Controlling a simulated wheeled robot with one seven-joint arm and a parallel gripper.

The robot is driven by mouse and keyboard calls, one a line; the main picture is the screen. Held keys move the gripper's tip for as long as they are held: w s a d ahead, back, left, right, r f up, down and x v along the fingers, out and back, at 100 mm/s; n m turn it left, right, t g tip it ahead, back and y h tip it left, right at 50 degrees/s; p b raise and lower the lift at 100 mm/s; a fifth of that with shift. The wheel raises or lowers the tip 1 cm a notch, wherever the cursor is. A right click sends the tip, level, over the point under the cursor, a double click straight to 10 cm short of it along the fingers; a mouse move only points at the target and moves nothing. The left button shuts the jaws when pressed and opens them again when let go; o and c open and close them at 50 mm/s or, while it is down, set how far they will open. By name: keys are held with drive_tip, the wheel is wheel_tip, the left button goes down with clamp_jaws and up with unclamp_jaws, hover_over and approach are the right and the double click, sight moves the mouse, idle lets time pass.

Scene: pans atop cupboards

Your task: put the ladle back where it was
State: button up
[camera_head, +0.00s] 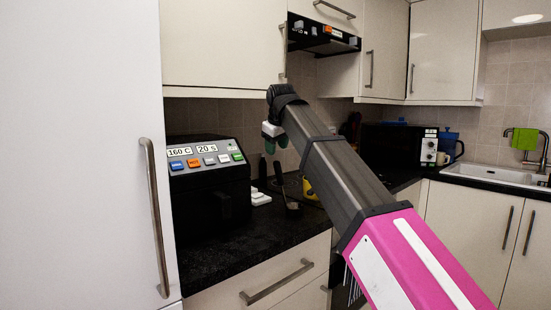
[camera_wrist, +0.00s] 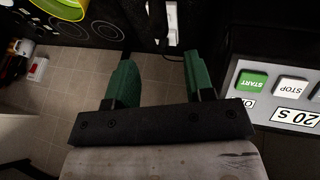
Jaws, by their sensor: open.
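A dark ladle (camera_head: 292,207) shows in the head view on the black worktop below my gripper, with its handle rising up and to the left. I cannot tell if it leans on something. My gripper (camera_head: 275,145) hangs above the worktop, right of the air fryer. In the wrist view my gripper (camera_wrist: 158,62) has its two green fingers spread, with nothing held between them. A dark shape near the white object at the top of the wrist view may be part of the ladle, but I cannot tell.
A black air fryer (camera_head: 208,190) with coloured buttons stands to the left. White objects (camera_head: 261,198) lie beside it. A yellow pot (camera_head: 311,188) is partly hidden by my arm. The hood (camera_head: 322,36) and wall cupboards (camera_head: 225,45) hang above. A microwave (camera_head: 385,142) stands further right.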

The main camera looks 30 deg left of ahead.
drive_tip(key=shift+v, duration=1.95)
drive_tip(key=w+d+f+m+g+h, duration=0.15)
drive_tip(key=w+d+f, duration=0.35)
drive_tip(key=d+f, duration=0.55)
drive_tip(key=w+d+f+m, duration=0.35)
drive_tip(key=d+f, duration=0.35)
drive_tip(key=f, duration=0.7)
drive_tip(key=w+d+f+m+h, duration=0.1)
drive_tip(key=w+d+f, duration=0.4)
drive_tip(key=d+f, duration=0.55)
drive_tip(key=s+d+f+m+g, duration=0.1)
drive_tip(key=s+d+f+m, duration=0.3)
drive_tip(key=d+f, duration=1.1)
drive_tip(key=s+d+f+m+g, duration=0.2)
drive_tip(key=s+d+f+m, duration=0.2)
drive_tip(key=s+d+f, duration=0.5)
drive_tip(key=d+f, duration=0.6)
drive_tip(key=shift+s+h, duration=0.25)
drive_tip(key=shift+h, duration=0.1)
drive_tip(key=shift+d, duration=0.1)
